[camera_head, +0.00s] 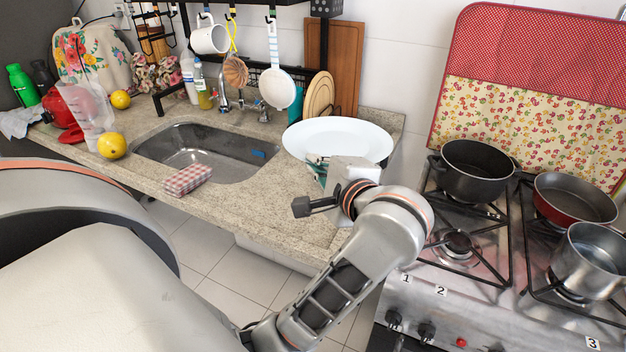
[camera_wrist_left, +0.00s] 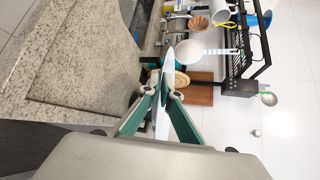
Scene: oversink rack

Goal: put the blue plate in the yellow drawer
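A large round plate (camera_head: 338,136), very pale, almost white with a faint bluish tint, is level at the right end of the counter, seemingly raised above it. My left gripper (camera_head: 318,166) is at its near rim. In the left wrist view the plate (camera_wrist_left: 166,72) shows edge-on between the two green-padded fingers (camera_wrist_left: 161,92), which close in on its rim from both sides; it appears gripped. No yellow drawer shows in either view. My right gripper is out of view.
A rack with a hanging mug (camera_head: 209,40) and pan (camera_head: 277,88) stands behind. The stove with a black pot (camera_head: 473,172) is at the right.

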